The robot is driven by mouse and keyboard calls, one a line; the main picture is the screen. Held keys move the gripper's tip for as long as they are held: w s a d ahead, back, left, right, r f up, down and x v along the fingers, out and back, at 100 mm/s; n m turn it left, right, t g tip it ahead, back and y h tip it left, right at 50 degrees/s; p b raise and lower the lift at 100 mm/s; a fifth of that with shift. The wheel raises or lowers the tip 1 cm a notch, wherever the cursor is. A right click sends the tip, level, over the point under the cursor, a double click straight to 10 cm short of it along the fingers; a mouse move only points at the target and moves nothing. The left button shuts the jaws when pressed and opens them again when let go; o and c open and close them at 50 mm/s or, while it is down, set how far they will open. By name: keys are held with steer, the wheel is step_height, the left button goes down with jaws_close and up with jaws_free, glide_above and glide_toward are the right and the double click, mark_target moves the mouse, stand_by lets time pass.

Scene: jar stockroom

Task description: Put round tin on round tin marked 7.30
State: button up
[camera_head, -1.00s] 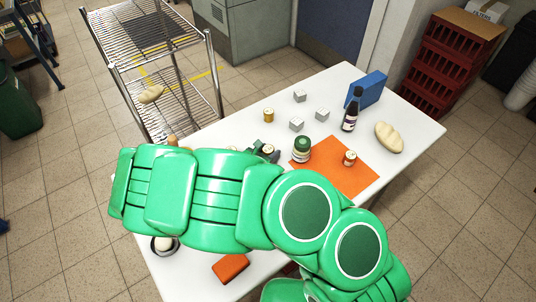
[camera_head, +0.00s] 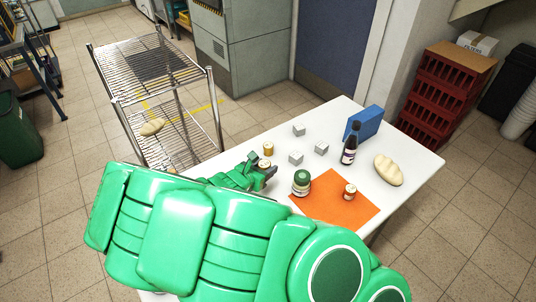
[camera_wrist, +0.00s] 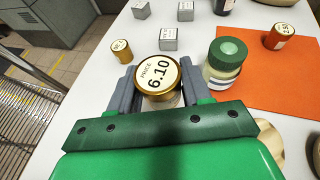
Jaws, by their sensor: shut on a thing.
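My gripper (camera_wrist: 153,88) is shut on a round tin (camera_wrist: 158,72) with a gold rim, its pale lid reading "PRICE 6.10". In the head view my gripper (camera_head: 264,173) and the held tin (camera_head: 265,164) are left of the green-lidded jar. A second small gold tin (camera_wrist: 121,51) stands on the white table beyond and left of the held tin; it also shows in the head view (camera_head: 268,150). A third, orange-brown tin (camera_wrist: 278,37) stands on the orange mat, also in the head view (camera_head: 350,191). The lid prints of these two are too small to read.
A green-lidded jar (camera_head: 301,183) stands close right of my gripper, at the orange mat's (camera_head: 335,208) edge. Several grey cubes (camera_head: 295,158), a dark bottle (camera_head: 350,143), a blue box (camera_head: 364,123) and a bread loaf (camera_head: 388,170) are farther back. A wire rack (camera_head: 150,62) stands left.

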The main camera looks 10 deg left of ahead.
steer(key=w+d+r+m+g+h, duration=0.3)
steer(key=w+r+m+g+h, duration=0.3)
steer(key=r+m, duration=0.15)
glide_above(268, 145)
steer(key=f, duration=0.9)
steer(key=shift+s+d, duration=0.2)
steer(key=shift+s, duration=0.15)
steer(key=shift+w+a+f, duration=0.15)
steer(key=shift+w+f, duration=0.25)
steer(key=shift+f, duration=1.6)
steer(key=shift+f, duration=0.15)
steer(key=o, duration=1.1)
steer(key=shift+c, duration=0.2)
